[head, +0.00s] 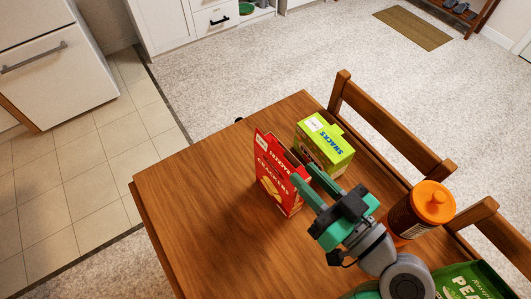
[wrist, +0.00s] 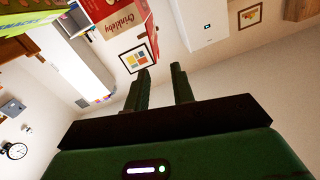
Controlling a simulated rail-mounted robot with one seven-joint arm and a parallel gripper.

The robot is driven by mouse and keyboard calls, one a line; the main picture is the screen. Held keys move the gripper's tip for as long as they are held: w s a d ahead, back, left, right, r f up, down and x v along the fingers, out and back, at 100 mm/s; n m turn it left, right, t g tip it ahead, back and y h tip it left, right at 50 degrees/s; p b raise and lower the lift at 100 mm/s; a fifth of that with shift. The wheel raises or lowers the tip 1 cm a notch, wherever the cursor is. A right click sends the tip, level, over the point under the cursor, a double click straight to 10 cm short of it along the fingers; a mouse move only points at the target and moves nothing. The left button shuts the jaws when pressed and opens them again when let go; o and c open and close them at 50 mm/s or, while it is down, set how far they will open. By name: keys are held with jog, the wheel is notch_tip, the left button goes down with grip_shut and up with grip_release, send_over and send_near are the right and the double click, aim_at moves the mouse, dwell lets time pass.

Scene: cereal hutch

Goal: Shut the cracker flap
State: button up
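The red cracker box (head: 272,180) stands upright on the table, with its top open. A red flap edge stands up at its far-left end (head: 262,139). The box also shows at the top of the wrist view (wrist: 124,24), with a red flap (wrist: 151,38) sticking out. My gripper (head: 304,174) is at the box's right side near its top. Its two green fingers are apart with nothing between them, as the wrist view also shows (wrist: 162,70). I cannot tell whether a finger touches the box.
A green snacks box (head: 325,148) stands just behind and right of the cracker box. An orange-lidded jar (head: 418,212) and a green bag (head: 470,282) are at the right. Wooden chairs (head: 395,125) line the right edge. The left table (head: 205,190) is clear.

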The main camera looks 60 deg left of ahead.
aim_at(283, 150)
jog(key=a+b, duration=0.2)
jog(key=a, duration=0.5)
jog(key=shift+a+r, duration=0.15)
jog(key=shift+a, duration=0.2)
jog(key=shift+c, duration=0.3)
grip_shut()
